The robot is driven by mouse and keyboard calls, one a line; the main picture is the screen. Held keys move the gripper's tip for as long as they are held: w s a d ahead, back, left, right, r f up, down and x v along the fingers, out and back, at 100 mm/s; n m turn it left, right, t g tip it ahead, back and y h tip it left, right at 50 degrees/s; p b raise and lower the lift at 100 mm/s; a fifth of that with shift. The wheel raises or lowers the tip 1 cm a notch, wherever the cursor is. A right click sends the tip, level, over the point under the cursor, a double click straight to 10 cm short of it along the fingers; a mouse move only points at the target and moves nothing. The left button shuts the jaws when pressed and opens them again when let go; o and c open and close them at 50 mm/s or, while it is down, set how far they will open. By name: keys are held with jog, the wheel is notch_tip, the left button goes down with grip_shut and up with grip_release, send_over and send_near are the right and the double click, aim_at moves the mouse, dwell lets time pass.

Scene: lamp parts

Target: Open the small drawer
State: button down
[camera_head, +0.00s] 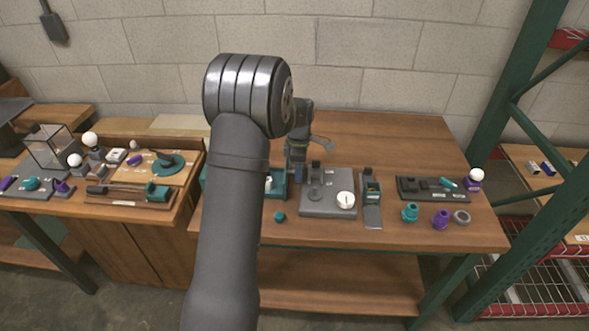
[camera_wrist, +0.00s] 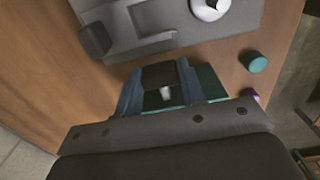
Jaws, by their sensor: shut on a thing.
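A teal box-like unit (camera_head: 277,182), which looks like the small drawer, sits on the table just left of a grey board; my arm partly hides it in the head view. In the wrist view its teal body (camera_wrist: 208,84) shows beside and between my fingers, with a small white piece (camera_wrist: 166,93) inside. My gripper (camera_head: 297,176) is down at this unit. In the wrist view my gripper (camera_wrist: 160,74) has its two blue fingers either side of a dark block (camera_wrist: 159,76), likely the handle, and is shut on it. How far the drawer is open cannot be told.
The grey board (camera_head: 318,207) with a white dial (camera_head: 346,199) stands close on the right. A small teal cylinder (camera_head: 279,216) is near the front edge. A dark tray (camera_head: 425,189) and loose parts lie farther right. The table's back is clear.

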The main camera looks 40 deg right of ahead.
jog(key=c, duration=0.9)
grip_release()
notch_tip(320, 180, up, 18)
jog(key=shift+f, duration=0.25)
notch_tip(320, 180, down, 17)
jog(key=shift+f, duration=0.1)
jog(key=shift+w+f, duration=0.1)
jog(key=shift+f, duration=0.1)
jog(key=shift+w+a, duration=0.1)
jog(key=shift+a, duration=0.1)
